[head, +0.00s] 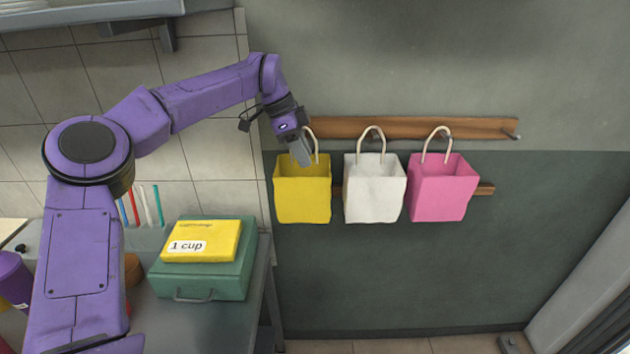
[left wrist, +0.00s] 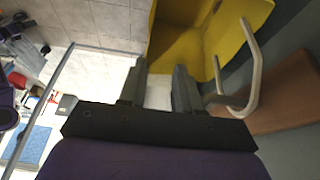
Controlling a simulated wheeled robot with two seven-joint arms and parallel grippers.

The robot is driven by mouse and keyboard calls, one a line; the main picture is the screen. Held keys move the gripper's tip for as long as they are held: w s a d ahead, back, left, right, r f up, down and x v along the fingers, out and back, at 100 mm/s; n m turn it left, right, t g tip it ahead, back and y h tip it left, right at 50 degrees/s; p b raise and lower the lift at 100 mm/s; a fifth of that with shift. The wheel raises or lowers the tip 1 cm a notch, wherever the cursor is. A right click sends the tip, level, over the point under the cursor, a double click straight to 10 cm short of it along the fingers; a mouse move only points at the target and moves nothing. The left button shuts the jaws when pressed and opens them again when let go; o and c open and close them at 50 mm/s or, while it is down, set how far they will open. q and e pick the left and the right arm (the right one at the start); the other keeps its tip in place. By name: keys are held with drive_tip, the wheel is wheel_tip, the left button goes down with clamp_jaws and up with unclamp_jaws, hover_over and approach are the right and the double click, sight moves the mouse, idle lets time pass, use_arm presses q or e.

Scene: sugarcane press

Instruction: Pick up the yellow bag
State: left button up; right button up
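The yellow bag (head: 302,198) hangs on the wall at the left end of a row of three bags. Its pale loop handle (head: 316,146) stands up above its open top. My left gripper (head: 301,155) is at the bag's upper rim, beside the handle, and hides part of both. In the left wrist view, the gripper's two fingers (left wrist: 162,75) are apart with nothing held between them. The yellow bag (left wrist: 190,42) is beyond the fingertips, and its handle (left wrist: 252,72) is to the right of the right finger. I cannot tell whether a finger touches the bag. My right gripper is not in view.
A white bag (head: 375,190) and a pink bag (head: 443,190) hang to the right. A wooden rail (head: 425,127) runs above them. A yellow box (head: 205,240) marked "1 cup" lies on a green case (head: 200,285) at lower left. The dark wall below the bags is clear.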

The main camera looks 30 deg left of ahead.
sight(309, 187)
use_arm(q)
drive_tip(key=s+f+p, duration=0.1)
drive_tip(key=f, duration=0.1)
drive_tip(key=s+f+p, duration=0.1)
drive_tip(key=s+d+f+p, duration=0.1)
drive_tip(key=f, duration=0.1)
drive_tip(key=shift+s+f+p, duration=0.25)
drive_tip(key=shift+f+p, duration=0.05)
drive_tip(key=w+f, duration=0.1)
drive_tip(key=f, duration=0.1)
drive_tip(key=w+d+f, duration=0.1)
drive_tip(key=w, duration=0.1)
drive_tip(key=shift+w+d+f, duration=0.2)
drive_tip(key=shift+w+f, duration=0.05)
drive_tip(key=shift+f, duration=0.15)
drive_tip(key=shift+s+a+r, duration=0.1)
drive_tip(key=shift+s+r, duration=0.3)
drive_tip(key=shift+s, duration=0.25)
clamp_jaws()
drive_tip(key=shift+w+f, duration=0.15)
drive_tip(key=shift+w, duration=0.05)
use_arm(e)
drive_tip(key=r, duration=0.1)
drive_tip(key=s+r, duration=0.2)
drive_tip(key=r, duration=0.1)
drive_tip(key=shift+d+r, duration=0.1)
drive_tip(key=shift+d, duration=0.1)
